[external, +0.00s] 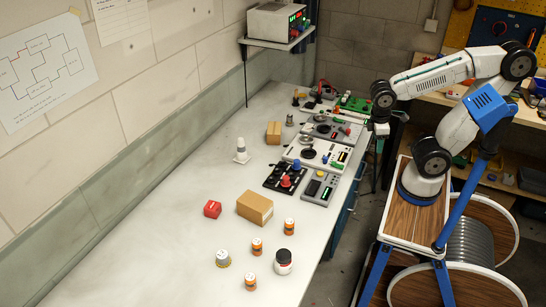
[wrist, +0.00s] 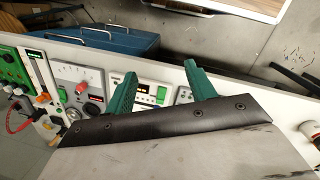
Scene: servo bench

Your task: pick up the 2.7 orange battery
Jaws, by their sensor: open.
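Several small orange batteries with white bands stand at the front of the bench in the external view: one right of the cardboard box (external: 289,226), one in the middle (external: 257,246) and one nearest the front (external: 250,281). Their labels are too small to read, so I cannot tell which is 2.7. My gripper (external: 381,128) is beyond the bench's right edge, far behind the batteries and apart from them. In the wrist view its green fingers (wrist: 160,86) are spread apart with nothing between them. No battery is recognisable there.
A white-topped canister (external: 222,258) and a dark-lidded white jar (external: 283,262) stand among the batteries. Electronic panels (external: 318,154) line the bench's right side. The front left of the bench is bare.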

